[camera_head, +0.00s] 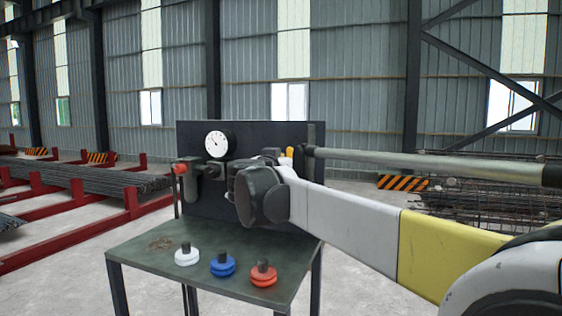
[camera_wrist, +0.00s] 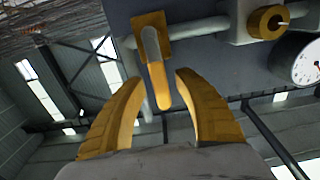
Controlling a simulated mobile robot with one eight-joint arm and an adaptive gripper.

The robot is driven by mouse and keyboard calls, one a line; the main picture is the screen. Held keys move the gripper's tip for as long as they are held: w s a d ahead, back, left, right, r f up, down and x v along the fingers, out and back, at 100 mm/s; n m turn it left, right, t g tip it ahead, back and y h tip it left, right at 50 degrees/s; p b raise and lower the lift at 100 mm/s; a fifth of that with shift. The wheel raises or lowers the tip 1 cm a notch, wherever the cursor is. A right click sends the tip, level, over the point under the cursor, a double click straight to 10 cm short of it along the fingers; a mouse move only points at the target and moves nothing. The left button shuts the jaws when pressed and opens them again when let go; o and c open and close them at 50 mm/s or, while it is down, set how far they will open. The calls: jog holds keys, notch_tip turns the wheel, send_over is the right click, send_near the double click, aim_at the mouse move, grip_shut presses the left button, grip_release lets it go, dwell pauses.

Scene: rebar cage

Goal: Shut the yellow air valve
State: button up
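In the wrist view, the yellow air valve (camera_wrist: 151,24) sits on a pale pipe against a dark panel. Its lever (camera_wrist: 160,85) has a grey upper part and a yellow end, and runs crosswise to the pipe. My gripper (camera_wrist: 159,76) is open, with one yellow finger on each side of the lever's end. Gaps show between the fingers and the lever; I cannot tell the exact depth. In the head view, my arm's end hides most of the valve area, and a small yellow piece (camera_head: 290,152) shows there, valve or finger unclear.
A white gauge (camera_head: 217,143) and a red-ended fitting (camera_head: 181,168) are on the dark panel (camera_head: 250,130). A yellow round knob (camera_wrist: 267,21) is near the valve. White, blue and red discs stand on the bench (camera_head: 215,255). Red rebar racks (camera_head: 130,198) are at left.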

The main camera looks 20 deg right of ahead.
jog(key=shift+a, duration=0.1)
jog(key=v, duration=1.2)
